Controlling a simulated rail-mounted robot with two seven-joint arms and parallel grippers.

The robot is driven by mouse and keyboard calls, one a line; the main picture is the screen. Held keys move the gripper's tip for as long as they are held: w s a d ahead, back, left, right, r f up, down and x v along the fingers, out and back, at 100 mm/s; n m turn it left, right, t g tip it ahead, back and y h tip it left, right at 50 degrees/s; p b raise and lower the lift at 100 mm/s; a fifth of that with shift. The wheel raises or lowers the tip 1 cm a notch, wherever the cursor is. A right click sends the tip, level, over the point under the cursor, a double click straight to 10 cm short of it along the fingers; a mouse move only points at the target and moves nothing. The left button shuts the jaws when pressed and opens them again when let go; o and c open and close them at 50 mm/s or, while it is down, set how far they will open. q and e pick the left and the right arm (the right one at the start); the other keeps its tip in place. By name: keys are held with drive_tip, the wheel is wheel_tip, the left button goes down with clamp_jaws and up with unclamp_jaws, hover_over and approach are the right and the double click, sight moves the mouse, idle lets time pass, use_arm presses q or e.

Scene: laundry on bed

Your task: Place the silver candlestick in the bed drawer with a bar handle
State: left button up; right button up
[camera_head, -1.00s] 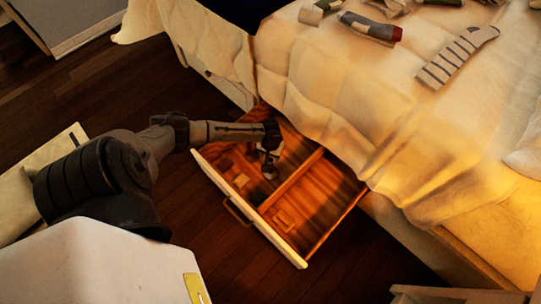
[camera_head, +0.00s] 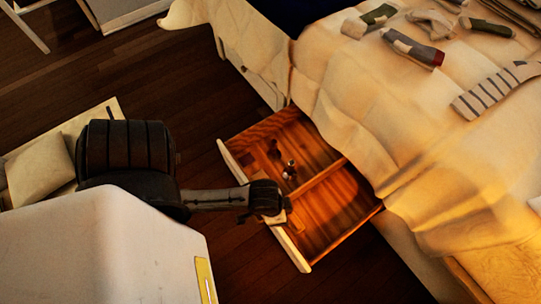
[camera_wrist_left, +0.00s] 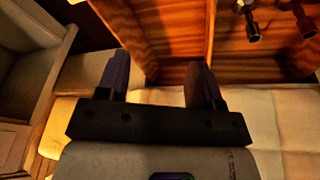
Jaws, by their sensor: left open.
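The bed drawer (camera_head: 294,250) is pulled open below the bed, and a divider splits its inside. A small dark, shiny piece with silver glints (camera_head: 290,170), apparently the silver candlestick, is in the far-left compartment. A darker shape (camera_head: 274,150) is beside it; I cannot tell whether it is a separate thing. Two shiny pieces show at the top right of the left wrist view (camera_wrist_left: 252,28). My left gripper (camera_head: 279,205) is over the drawer's front edge, apart from these pieces. Its fingers (camera_wrist_left: 158,82) are open and empty. The bar handle is hidden by my arm.
Socks and rolled clothes (camera_head: 412,48) lie on the bed (camera_head: 400,120), whose cover hangs beside the drawer. A pale cushion (camera_head: 42,165) is at the left. Dark wooden floor (camera_head: 130,75) lies clear left of the drawer.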

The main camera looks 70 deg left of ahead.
use_arm(q)
drive_tip(key=shift+t+y, duration=0.3)
drive_tip(key=shift+y, duration=0.1)
drive_tip(key=s+r, duration=0.1)
drive_tip(key=r, duration=0.2)
drive_tip(key=s+r, duration=0.1)
drive_tip(key=shift+s+a+r, duration=0.15)
drive_tip(key=shift+s+a, duration=0.2)
drive_tip(key=shift+a, duration=0.05)
drive_tip(key=shift+a, duration=0.1)
